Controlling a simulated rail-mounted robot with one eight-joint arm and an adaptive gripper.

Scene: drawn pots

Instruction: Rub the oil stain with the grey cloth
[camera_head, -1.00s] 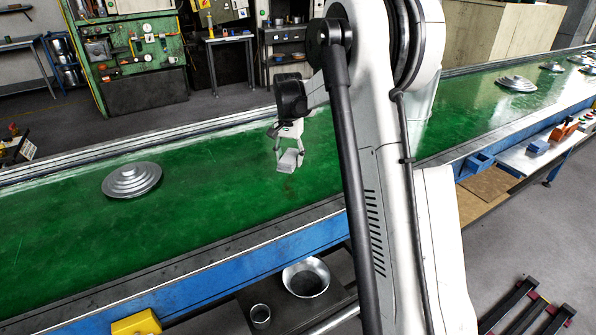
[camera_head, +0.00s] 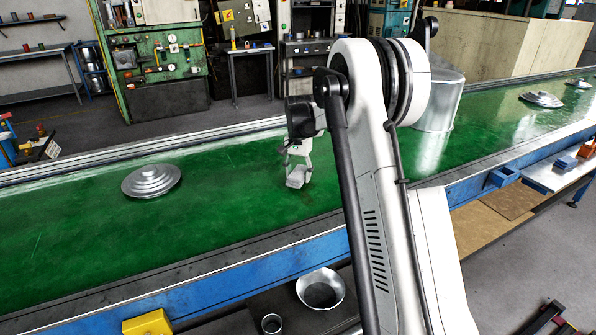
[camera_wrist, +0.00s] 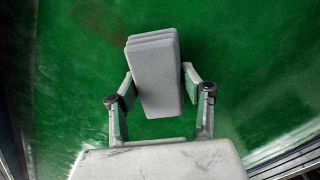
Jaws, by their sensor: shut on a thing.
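My gripper (camera_head: 298,163) is shut on the grey cloth (camera_head: 297,179), a folded, layered pad, low over the green belt (camera_head: 235,210). In the wrist view the cloth (camera_wrist: 155,78) sits between the two fingers of my gripper (camera_wrist: 160,88). The oil stain (camera_wrist: 100,22) shows there as a dull brown patch on the green surface, at the top left beyond the cloth. The cloth may hide part of it. I cannot tell whether the cloth touches the belt. In the head view I cannot make out the stain clearly.
A stepped metal lid (camera_head: 151,181) lies on the belt to the left. A large metal pot (camera_head: 438,98) stands behind my arm, and more lids (camera_head: 541,99) lie at the far right. A metal bowl (camera_head: 320,289) sits below the belt's near edge. The belt around the gripper is clear.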

